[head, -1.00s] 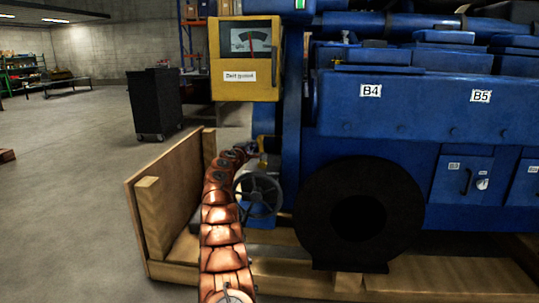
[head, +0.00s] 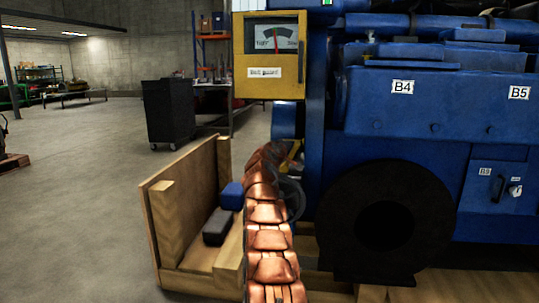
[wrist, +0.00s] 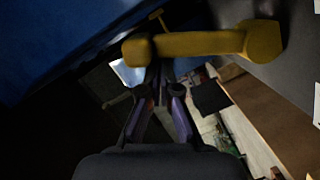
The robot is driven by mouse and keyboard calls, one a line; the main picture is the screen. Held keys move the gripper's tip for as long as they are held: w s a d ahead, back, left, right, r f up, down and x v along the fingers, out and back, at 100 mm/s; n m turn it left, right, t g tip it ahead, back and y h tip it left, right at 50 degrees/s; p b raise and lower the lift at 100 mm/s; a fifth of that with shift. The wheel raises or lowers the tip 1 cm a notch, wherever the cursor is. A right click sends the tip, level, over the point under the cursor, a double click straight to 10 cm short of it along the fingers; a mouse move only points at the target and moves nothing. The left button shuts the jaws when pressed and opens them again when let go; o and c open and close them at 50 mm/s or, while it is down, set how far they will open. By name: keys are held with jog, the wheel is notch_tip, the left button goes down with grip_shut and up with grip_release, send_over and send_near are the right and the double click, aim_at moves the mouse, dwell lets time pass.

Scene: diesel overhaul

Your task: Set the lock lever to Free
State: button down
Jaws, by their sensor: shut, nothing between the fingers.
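A yellow lever (wrist: 195,45) with a rounded end at the left and a thicker block at the right lies across the top of the wrist view. I take it to be the lock lever. My gripper (wrist: 160,82) has its two dark purple fingers drawn together just below the lever. I cannot tell whether they touch it. In the head view my arm covers the gripper and nearly all of the lever. No Free marking is readable.
A yellow gauge box (head: 268,73) hangs above my arm. The blue engine (head: 430,105) and a black round disc (head: 345,225) stand to the right. A handwheel (head: 297,200) shows partly behind my arm. A wooden crate wall (head: 180,205) stands left. The floor further left is open.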

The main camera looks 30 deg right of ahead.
jog(key=shift+s+d+f, duration=0.1)
jog(key=shift+s+d, duration=0.1)
jog(key=shift+d, duration=0.05)
jog(key=s+a+r+b, duration=0.1)
jog(key=s+a+r, duration=0.2)
jog(key=a, duration=0.8)
dwell(1.5)
jog(key=shift+w+a, duration=0.1)
jog(key=shift+a, duration=0.1)
dwell(0.4)
